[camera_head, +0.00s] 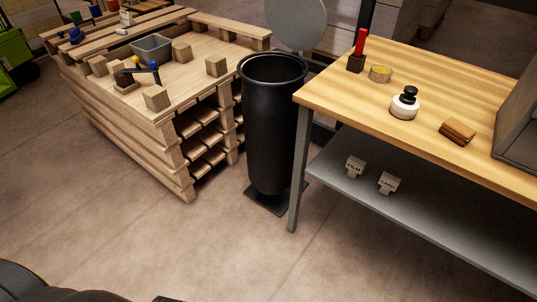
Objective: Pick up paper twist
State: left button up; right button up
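I cannot make out a paper twist with certainty anywhere in this view. The floor (150,235) in front of the bin and table shows no loose paper. A tall black bin (275,130) stands open on a dark base between the pallet stack and the workbench; its inside is dark and I cannot see what it holds. Neither of my grippers is in view; only dark parts of my own body show at the bottom left edge.
A pallet stack (150,120) with wooden blocks and grey tray (152,48) stands left.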

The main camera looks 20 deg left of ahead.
aim_at(124, 32)
jog(key=i+j+u, duration=0.1)
jog(key=u, duration=1.2)
jog(key=i+j, duration=0.25)
jog(key=i, duration=0.15)
jog(key=i+j, duration=0.2)
jog(key=i, duration=0.25)
jog(key=i+j, duration=0.25)
jog(key=i, duration=0.15)
